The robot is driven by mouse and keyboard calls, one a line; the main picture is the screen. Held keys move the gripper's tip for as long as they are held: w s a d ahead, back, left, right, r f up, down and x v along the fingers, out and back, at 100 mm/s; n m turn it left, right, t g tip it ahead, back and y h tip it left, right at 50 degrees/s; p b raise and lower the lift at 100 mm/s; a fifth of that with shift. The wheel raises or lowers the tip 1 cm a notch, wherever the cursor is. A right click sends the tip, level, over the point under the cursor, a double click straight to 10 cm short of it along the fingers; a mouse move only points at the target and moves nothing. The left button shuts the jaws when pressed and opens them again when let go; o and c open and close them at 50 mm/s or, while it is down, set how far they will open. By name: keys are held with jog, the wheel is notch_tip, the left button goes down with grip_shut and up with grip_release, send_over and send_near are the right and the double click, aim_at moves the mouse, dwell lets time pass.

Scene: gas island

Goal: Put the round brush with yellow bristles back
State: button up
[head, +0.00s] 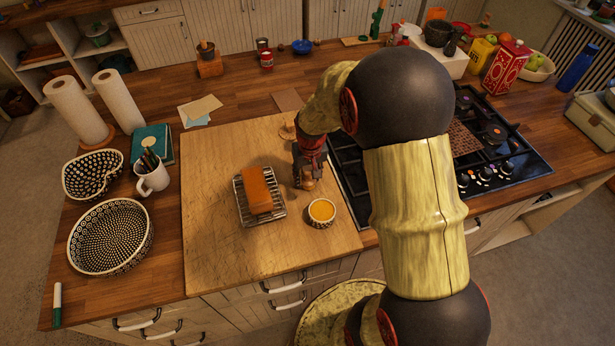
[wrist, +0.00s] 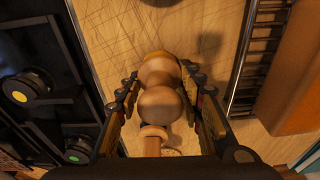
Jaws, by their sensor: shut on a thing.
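My gripper (head: 306,176) points down over the right part of the wooden board, between the wire rack and the stove. In the wrist view its two fingers (wrist: 163,92) are closed around a turned wooden piece (wrist: 158,72) with rounded knobs, which looks like the handle of the round brush. In the head view only its small wooden end (head: 307,185) shows below the fingers.
The wire rack (head: 240,203) with an orange block (head: 257,190) stands left of my gripper. A small bowl with yellow contents (head: 321,211) is just in front. A round wooden piece (head: 287,131) lies behind. The black stove (head: 500,150) is at right. The board's left part is clear.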

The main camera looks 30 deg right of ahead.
jog(key=shift+f, duration=0.15)
jog(key=o, duration=1.2)
jog(key=r, duration=0.4)
jog(key=s+r+p, duration=0.1)
jog(key=r, duration=0.7)
jog(key=shift+s+a+p, duration=0.25)
jog(key=shift+s+p, duration=0.05)
jog(key=s+a+r+n+t, duration=0.1)
jog(key=s+a+r, duration=0.3)
jog(key=r, duration=0.2)
jog(key=s+a+r+n+t, duration=0.1)
jog(key=s+a+r, duration=0.3)
jog(key=r, duration=0.3)
jog(key=s+a+r+t, duration=0.1)
jog(key=s+a+r, duration=0.1)
jog(key=s, duration=0.3)
jog(key=s+a+r+n, duration=0.1)
jog(key=s+a+r, duration=0.1)
jog(key=s+a, duration=0.2)
jog(key=shift+s+r+t, duration=0.2)
jog(key=shift+s+t, duration=0.2)
jog(key=shift+s, duration=0.6)
